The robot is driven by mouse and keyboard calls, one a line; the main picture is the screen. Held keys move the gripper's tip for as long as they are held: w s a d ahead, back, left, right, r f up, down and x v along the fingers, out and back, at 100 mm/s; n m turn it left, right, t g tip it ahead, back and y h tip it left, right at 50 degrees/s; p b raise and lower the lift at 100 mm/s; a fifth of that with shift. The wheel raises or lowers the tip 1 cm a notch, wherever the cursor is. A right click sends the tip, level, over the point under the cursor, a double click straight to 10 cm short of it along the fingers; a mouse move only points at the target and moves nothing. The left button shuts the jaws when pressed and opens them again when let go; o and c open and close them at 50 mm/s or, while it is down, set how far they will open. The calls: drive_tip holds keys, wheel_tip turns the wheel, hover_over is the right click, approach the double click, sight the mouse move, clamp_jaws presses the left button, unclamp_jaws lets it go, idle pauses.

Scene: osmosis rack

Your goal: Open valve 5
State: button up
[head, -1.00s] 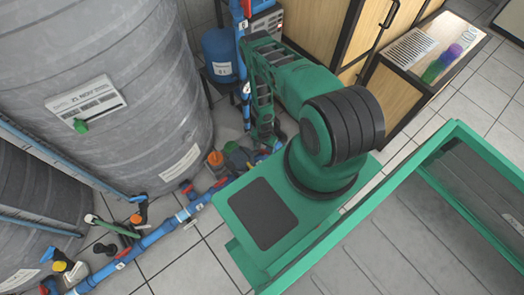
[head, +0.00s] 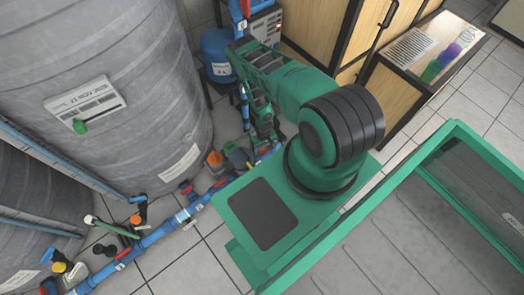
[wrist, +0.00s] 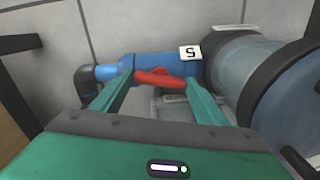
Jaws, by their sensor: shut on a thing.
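Valve 5 is a blue pipe fitting (wrist: 165,63) with a white tag (wrist: 190,52) marked 5, in the wrist view. Its red handle (wrist: 160,79) lies roughly along the pipe, slightly tilted. My gripper (wrist: 158,85) has its two green fingers on either side of the red handle and is shut on it. In the head view my gripper is low beside the blue pipework, and my arm hides the valve and fingertips.
A large grey tank (head: 110,100) stands at the left. Blue pipes (head: 165,230) with several valves run along the floor. A blue vessel (head: 218,52) stands behind my arm. A wooden cabinet (head: 340,25) is at the back. A grey cylinder (wrist: 240,75) is right of the valve.

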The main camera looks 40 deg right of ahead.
drive_tip(key=shift+w+d+r+n, duration=0.1)
drive_tip(key=shift+w+d+n, duration=0.15)
drive_tip(key=shift+n, duration=0.35)
drive_tip(key=shift+w+d+n, duration=0.1)
drive_tip(key=shift+w+n, duration=0.1)
drive_tip(key=shift+n, duration=0.4)
drive_tip(key=o, duration=1)
drive_tip(key=shift+a, duration=0.1)
drive_tip(key=shift+o, duration=0.2)
drive_tip(key=shift+s+a, duration=0.15)
drive_tip(key=shift+s, duration=0.1)
wheel_tip(320, 180, up, 11)
drive_tip(key=shift+f, duration=0.2)
